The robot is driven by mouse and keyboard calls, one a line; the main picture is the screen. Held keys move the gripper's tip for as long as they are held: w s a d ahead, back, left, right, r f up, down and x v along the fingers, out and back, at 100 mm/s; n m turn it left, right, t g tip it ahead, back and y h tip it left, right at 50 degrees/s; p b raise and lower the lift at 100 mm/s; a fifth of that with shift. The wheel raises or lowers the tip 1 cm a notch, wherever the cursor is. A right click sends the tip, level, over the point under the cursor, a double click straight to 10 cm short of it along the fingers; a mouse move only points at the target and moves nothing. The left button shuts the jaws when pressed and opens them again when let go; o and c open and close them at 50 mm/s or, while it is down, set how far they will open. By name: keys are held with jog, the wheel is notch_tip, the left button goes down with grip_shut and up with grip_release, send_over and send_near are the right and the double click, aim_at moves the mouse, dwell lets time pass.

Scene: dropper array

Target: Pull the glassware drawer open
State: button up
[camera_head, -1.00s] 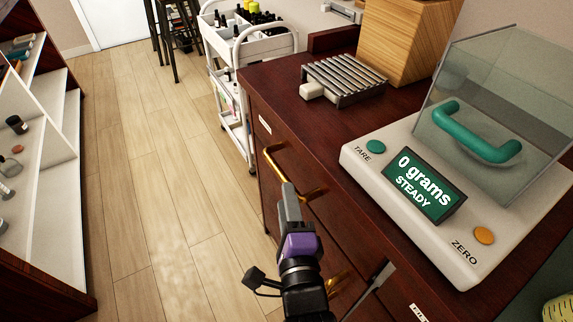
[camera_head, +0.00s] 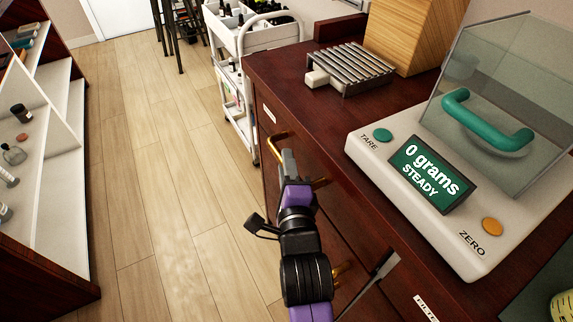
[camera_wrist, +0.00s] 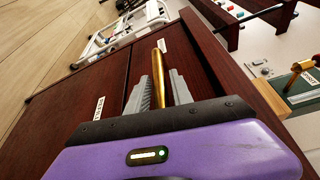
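The upper dark red-brown drawer front (camera_head: 289,164) with a brass bar handle (camera_head: 276,140) is in the cabinet below the counter, in the head view. It looks closed. Its small white label (camera_head: 269,113) is too small to read, so I cannot confirm it is the glassware drawer. My gripper (camera_head: 288,160) is at this handle. In the wrist view the handle (camera_wrist: 158,62) lies between the two grey fingers of my gripper (camera_wrist: 160,88). The fingers stand apart, one on each side, and a firm grip on the bar does not show.
A second drawer with a brass handle (camera_head: 340,270) is partly behind my arm. A scale (camera_head: 400,190) reading 0 grams and a metal rack (camera_head: 350,68) stand on the counter. A white cart (camera_head: 240,85) stands beyond the cabinet. The wooden floor (camera_head: 160,190) left of the drawers is clear.

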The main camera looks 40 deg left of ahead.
grip_shut()
dwell(1.2)
